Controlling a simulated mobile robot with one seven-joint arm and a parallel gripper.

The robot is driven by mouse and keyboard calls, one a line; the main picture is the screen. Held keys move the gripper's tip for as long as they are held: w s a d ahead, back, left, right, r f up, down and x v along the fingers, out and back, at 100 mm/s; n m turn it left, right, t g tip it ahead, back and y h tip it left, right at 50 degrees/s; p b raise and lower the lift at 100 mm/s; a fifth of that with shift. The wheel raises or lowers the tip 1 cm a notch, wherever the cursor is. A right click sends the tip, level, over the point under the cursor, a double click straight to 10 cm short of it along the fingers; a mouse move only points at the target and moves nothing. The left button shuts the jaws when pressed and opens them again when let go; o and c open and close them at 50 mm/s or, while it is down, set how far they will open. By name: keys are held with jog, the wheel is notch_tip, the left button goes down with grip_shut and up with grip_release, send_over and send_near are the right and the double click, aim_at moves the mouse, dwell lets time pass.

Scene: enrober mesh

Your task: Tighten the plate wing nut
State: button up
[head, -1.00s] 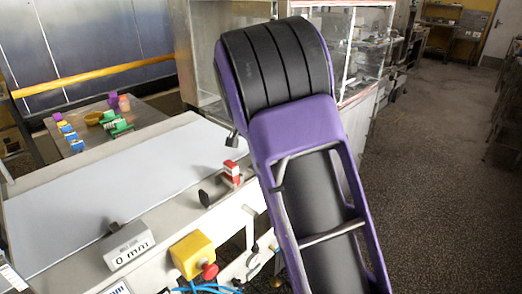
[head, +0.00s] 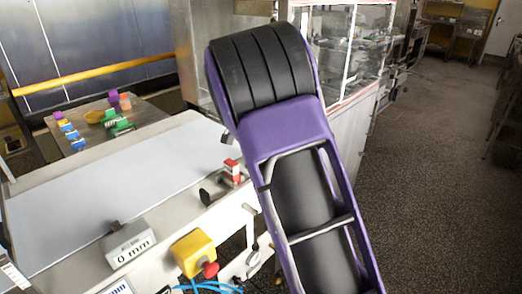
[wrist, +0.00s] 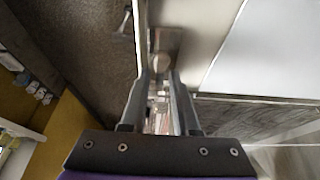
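In the wrist view my gripper (wrist: 160,78) shows two dark fingers with a gap between them. A small pale, rounded metal piece (wrist: 158,68) shows between and just past the fingertips; I cannot tell whether it is the wing nut or whether a finger touches it. A metal bracket or plate (wrist: 168,42) lies just beyond it. In the head view my purple and black arm hides the gripper, and no wing nut can be made out for certain.
The machine's pale flat bed (head: 90,200) fills the left. Open floor (head: 440,170) lies right.

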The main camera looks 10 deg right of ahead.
jog(key=shift+o, duration=0.8)
jog(key=p+v, duration=0.1)
jog(key=v, duration=1.6)
jog(key=shift+r+p, duration=0.25)
jog(key=shift+p, duration=0.1)
